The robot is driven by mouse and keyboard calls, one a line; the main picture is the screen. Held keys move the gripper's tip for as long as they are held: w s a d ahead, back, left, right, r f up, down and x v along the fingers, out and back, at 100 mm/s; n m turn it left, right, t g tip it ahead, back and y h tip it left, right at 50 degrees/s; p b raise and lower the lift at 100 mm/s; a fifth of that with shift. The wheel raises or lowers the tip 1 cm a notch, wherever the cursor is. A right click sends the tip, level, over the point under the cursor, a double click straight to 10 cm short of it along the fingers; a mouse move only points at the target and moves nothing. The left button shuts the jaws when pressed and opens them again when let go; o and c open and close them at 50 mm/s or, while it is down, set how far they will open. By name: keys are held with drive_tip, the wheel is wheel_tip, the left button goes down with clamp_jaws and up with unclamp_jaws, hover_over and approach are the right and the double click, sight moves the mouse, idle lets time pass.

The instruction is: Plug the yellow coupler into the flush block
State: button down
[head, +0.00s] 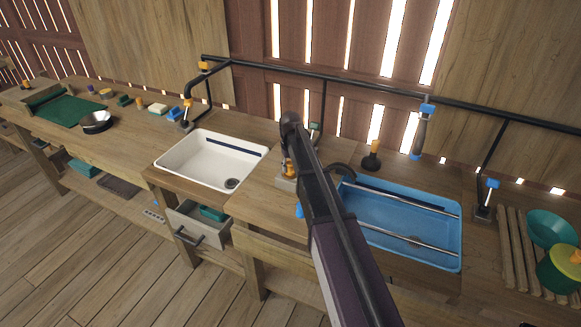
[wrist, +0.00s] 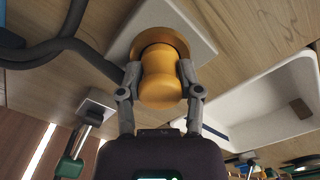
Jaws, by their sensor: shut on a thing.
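The yellow coupler (wrist: 161,82) is between the two grey fingers of my gripper (wrist: 160,74) in the wrist view. My gripper is shut on it from both sides. The coupler's far end is at the brass ring of the pale flush block (wrist: 190,27), and lines up roughly with it. The contact itself is hidden, so I cannot tell how deep the coupler sits. In the head view the coupler (head: 289,169) shows as a small orange patch above the block (head: 286,184), left of my arm. My arm hides most of the gripper there.
A white sink (head: 185,152) lies left of the block and a blue basin (head: 400,225) right of it. A dark hose (wrist: 70,45) curves close by at left in the wrist view. A black rail (head: 380,90) with taps runs along the back wall.

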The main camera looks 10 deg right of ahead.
drive_tip(key=shift+f, duration=0.25)
drive_tip(key=shift+c, duration=0.9)
unclamp_jaws()
drive_tip(key=shift+r, duration=0.1)
